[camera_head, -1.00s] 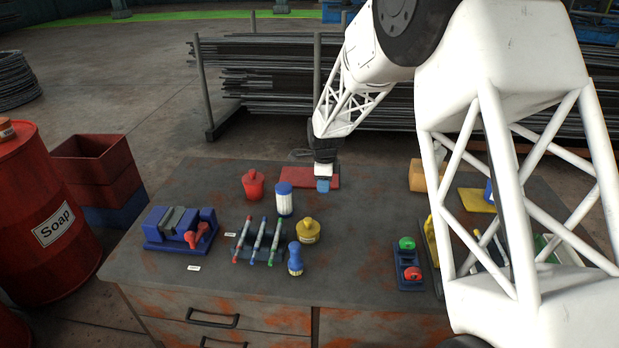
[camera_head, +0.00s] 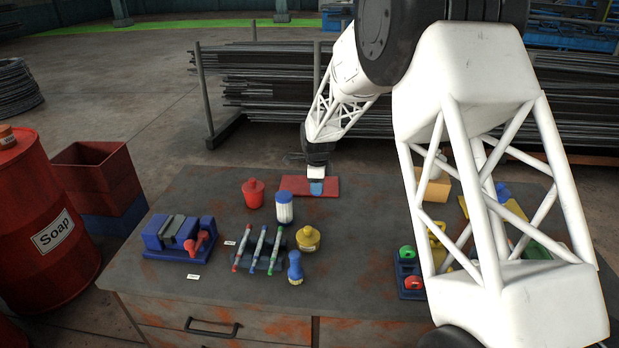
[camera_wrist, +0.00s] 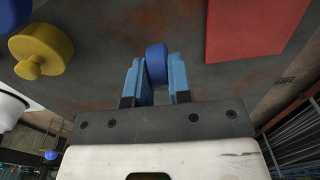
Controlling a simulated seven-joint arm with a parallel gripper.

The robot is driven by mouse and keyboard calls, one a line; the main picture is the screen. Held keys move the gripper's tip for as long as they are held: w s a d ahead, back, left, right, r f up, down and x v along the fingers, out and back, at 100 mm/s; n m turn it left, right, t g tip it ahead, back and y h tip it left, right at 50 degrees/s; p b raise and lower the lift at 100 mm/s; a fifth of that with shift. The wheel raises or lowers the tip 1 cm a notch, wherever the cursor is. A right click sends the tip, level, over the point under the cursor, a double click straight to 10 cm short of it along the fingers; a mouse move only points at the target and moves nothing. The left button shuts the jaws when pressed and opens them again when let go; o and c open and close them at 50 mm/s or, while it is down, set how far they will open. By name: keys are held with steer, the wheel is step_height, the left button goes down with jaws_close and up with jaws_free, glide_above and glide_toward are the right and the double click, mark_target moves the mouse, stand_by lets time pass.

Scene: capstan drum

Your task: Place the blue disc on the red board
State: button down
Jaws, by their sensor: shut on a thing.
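The blue disc (camera_wrist: 156,65) stands on edge between the two blue fingers of my gripper (camera_wrist: 155,78) in the wrist view. The gripper is shut on it and holds it above the grey table. The red board (camera_head: 296,185) lies flat at the table's back edge. In the head view my gripper (camera_head: 316,187) overlaps the board's middle, and the disc cannot be told from the blue fingers. In the wrist view the board (camera_wrist: 255,28) is at the upper right, with bare table showing between it and the disc.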

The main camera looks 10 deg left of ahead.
glide_above(309, 185)
steer(key=shift+w+f, duration=0.15)
steer(key=shift+f, duration=0.45)
stand_by(0.3)
steer(key=shift+f, duration=1.75)
steer(key=shift+f, duration=0.2)
steer(key=c, duration=1)
jaws_free()
steer(key=shift+c, duration=0.2)
steer(key=shift+r, duration=0.1)
step_height(309, 185, up, 12)
steer(key=shift+r, duration=0.1)
steer(key=shift+d, duration=0.1)
